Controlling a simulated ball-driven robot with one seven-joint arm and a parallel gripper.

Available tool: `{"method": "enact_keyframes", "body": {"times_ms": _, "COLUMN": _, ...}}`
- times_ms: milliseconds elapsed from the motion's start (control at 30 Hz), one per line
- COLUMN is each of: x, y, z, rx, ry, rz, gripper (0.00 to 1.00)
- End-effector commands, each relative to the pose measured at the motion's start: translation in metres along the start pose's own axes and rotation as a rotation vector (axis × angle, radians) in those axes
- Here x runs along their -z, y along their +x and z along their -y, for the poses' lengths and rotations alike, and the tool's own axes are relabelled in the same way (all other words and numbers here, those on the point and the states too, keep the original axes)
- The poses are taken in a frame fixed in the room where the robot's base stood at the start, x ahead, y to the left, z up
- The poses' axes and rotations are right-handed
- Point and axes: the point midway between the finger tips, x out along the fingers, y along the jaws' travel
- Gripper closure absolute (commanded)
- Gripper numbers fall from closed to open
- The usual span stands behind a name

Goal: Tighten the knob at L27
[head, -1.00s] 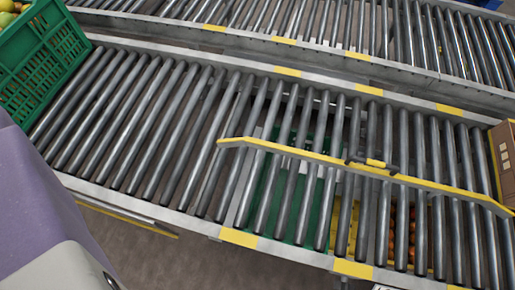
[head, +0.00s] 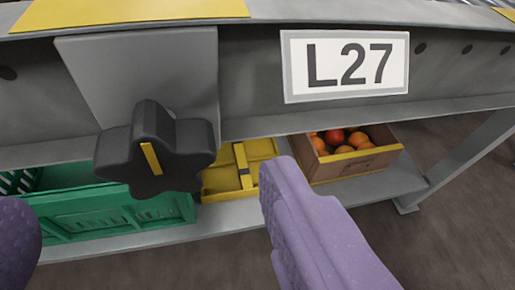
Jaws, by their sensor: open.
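The knob (head: 158,150) is black and lobed, with a yellow stripe on its face. It sits on a grey bracket (head: 140,70) on the side rail of the roller conveyor. The white label reading L27 (head: 345,65) is on the rail to the right of the knob. My gripper (head: 150,215) is open, its purple fingers wide apart at the lower left and lower right of the view. The knob shows between and above the fingers, and neither finger appears to touch it. The yellow stripe is tilted slightly from upright.
Below the rail, a lower shelf (head: 235,212) holds a green crate (head: 110,213), a yellow crate (head: 222,182) and a cardboard box (head: 355,165) with orange-red fruit. A grey support leg (head: 465,160) stands at the right. Yellow patches mark the rail's top.

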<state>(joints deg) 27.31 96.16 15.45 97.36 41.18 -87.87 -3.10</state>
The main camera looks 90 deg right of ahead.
Motion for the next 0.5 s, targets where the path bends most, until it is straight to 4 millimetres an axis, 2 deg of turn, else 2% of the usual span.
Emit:
{"method": "enact_keyframes", "body": {"times_ms": 33, "x": -0.004, "y": 0.011, "z": -0.001, "rx": -0.003, "ry": 0.003, "rz": 0.0, "gripper": 0.14}}
{"method": "enact_keyframes", "body": {"times_ms": 200, "x": -0.004, "y": 0.038, "z": 0.0, "rx": -0.002, "ry": 0.001, "rz": 0.0, "gripper": 0.14}}
{"method": "enact_keyframes", "body": {"times_ms": 333, "x": -0.002, "y": 0.049, "z": 0.001, "rx": 0.001, "ry": 0.001, "rz": 0.002, "gripper": 0.14}}
{"method": "enact_keyframes", "body": {"times_ms": 500, "x": 0.0, "y": 0.051, "z": 0.001, "rx": 0.002, "ry": -0.001, "rz": 0.002, "gripper": 0.14}}
